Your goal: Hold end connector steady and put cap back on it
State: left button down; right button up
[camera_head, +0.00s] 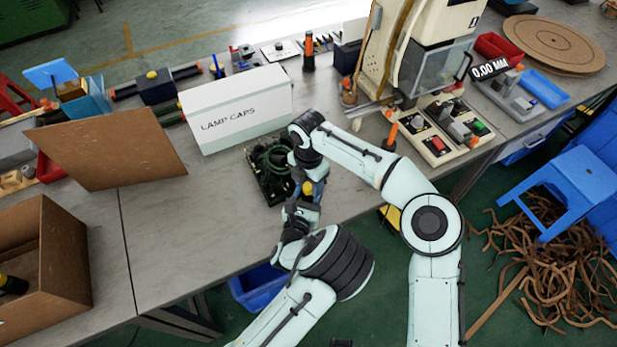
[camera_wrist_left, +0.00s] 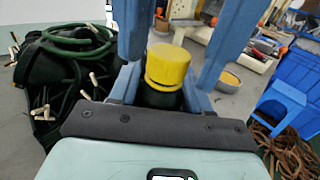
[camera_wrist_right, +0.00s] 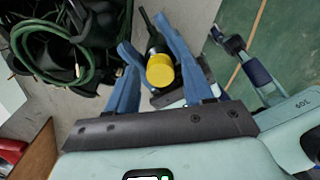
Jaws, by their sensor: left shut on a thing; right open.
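The yellow cap (camera_head: 308,188) shows between my two arms in the head view. In the left wrist view the cap (camera_wrist_left: 168,66) sits over the end of the dark end connector (camera_wrist_left: 160,98). My left gripper (camera_wrist_left: 176,50) is shut on the connector. In the right wrist view the cap (camera_wrist_right: 160,71) is at the near end of the black connector (camera_wrist_right: 154,43). The open blue fingers of my right gripper (camera_wrist_right: 149,50) stand on either side of them. I cannot tell whether the cap is fully seated. My arms hide most of the connector in the head view.
A dark coil of green cable (camera_head: 268,165) lies on the bench beside the grippers. A white lamp-caps box (camera_head: 237,108) stands behind it. A brown cardboard box (camera_head: 62,250) is at left. A machine (camera_head: 425,45) stands at back right. The left-front bench (camera_head: 165,240) is clear.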

grip_shut()
jog(key=m, duration=1)
jog(key=shift+m, duration=0.3)
jog(key=m, duration=0.4)
jog(key=shift+m, duration=0.3)
jog(key=m, duration=0.6)
jog(key=shift+o, duration=0.4)
grip_release()
